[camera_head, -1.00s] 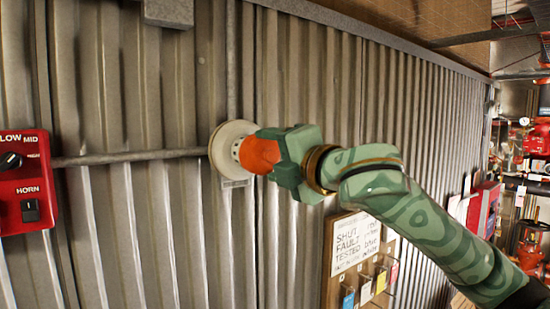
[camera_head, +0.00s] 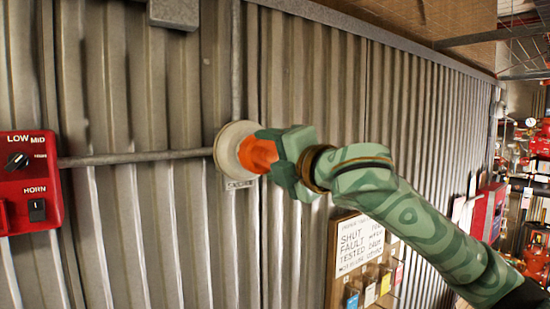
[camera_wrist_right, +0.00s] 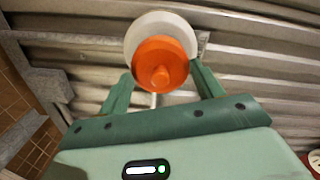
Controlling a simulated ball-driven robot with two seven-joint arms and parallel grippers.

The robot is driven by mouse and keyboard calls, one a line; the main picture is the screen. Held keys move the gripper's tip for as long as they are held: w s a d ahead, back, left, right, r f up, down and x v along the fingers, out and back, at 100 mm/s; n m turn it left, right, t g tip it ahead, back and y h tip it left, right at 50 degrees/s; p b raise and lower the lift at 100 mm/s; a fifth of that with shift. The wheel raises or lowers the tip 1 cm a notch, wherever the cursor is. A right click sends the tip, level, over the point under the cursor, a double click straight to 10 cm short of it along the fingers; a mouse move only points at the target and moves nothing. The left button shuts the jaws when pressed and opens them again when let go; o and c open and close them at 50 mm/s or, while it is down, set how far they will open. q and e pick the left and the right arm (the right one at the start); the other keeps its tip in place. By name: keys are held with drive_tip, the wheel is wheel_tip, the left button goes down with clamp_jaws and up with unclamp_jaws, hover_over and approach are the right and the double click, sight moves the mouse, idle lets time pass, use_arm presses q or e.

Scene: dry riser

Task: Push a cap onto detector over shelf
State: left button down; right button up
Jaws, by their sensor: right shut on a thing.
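The detector (camera_head: 226,146) is a round white disc on the ribbed metal surface, left of centre in the head view. My right gripper (camera_head: 272,154) is shut on the orange cap (camera_head: 255,156), which is against the detector's face. The cap hides the middle of the detector, so I cannot tell whether it is fully seated. In the right wrist view the cap (camera_wrist_right: 160,66) sits between the two green fingers, in front of the white detector rim (camera_wrist_right: 160,22). My left gripper is not in view.
A grey conduit (camera_head: 140,158) runs from the red horn box (camera_head: 29,182) to the detector. Another conduit (camera_head: 236,60) meets it from above. A notice board (camera_head: 358,246) with coloured tags hangs below my right arm. Red pipework (camera_head: 538,150) stands far right.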

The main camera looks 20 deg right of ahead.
drive_tip(key=shift+x, duration=0.9)
drive_tip(key=o, duration=1.2)
drive_tip(key=shift+c, duration=0.2)
drive_tip(key=b+v, duration=0.5)
drive_tip(key=v, duration=1.1)
drive_tip(key=shift+s, duration=0.1)
